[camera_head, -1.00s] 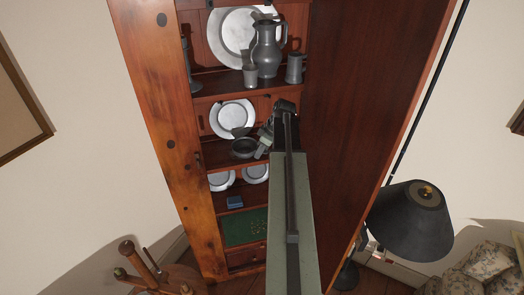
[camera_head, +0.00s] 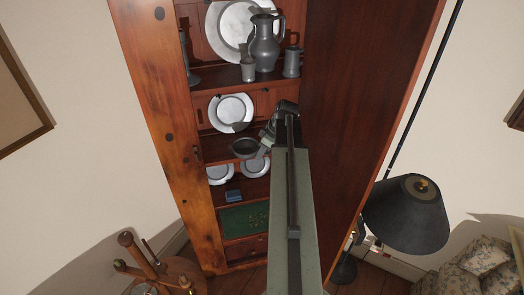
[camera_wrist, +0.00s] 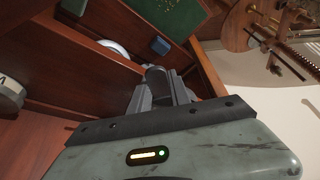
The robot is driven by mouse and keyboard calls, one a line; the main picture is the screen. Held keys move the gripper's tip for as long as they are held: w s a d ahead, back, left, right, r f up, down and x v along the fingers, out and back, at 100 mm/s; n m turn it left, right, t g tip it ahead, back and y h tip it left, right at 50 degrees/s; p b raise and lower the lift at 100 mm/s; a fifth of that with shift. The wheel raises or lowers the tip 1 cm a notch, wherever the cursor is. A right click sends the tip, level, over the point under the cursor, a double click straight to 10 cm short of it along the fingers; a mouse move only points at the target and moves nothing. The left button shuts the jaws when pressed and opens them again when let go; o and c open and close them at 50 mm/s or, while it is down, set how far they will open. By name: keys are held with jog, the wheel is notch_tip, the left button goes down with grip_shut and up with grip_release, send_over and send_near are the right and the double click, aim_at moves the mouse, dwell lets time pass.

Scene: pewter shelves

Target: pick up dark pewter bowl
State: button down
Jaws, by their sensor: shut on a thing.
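The dark pewter bowl (camera_head: 244,148) is at the middle shelf of the wooden cupboard, in front of an upright pewter plate (camera_head: 230,108). My gripper (camera_head: 262,146) comes in from the right and is shut on the bowl's right side. In the head view the bowl overlaps the shelf's front edge; I cannot tell whether it still touches the shelf. In the wrist view my gripper's fingers (camera_wrist: 160,90) are close together, with a dark part of the bowl (camera_wrist: 155,71) between their tips. Most of the bowl is hidden there.
The shelf above bears a pitcher (camera_head: 264,44), a cup (camera_head: 248,70) and a tankard (camera_head: 292,62). Below are two plates (camera_head: 220,174) and a blue box (camera_head: 233,195). The cupboard's side panels (camera_head: 350,100) bound the space. A lamp (camera_head: 408,215) stands at right.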

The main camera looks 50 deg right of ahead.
jog(key=c, duration=1.1)
grip_release()
jog(key=p+v, duration=0.7)
jog(key=v, duration=0.1)
jog(key=shift+f, duration=0.1)
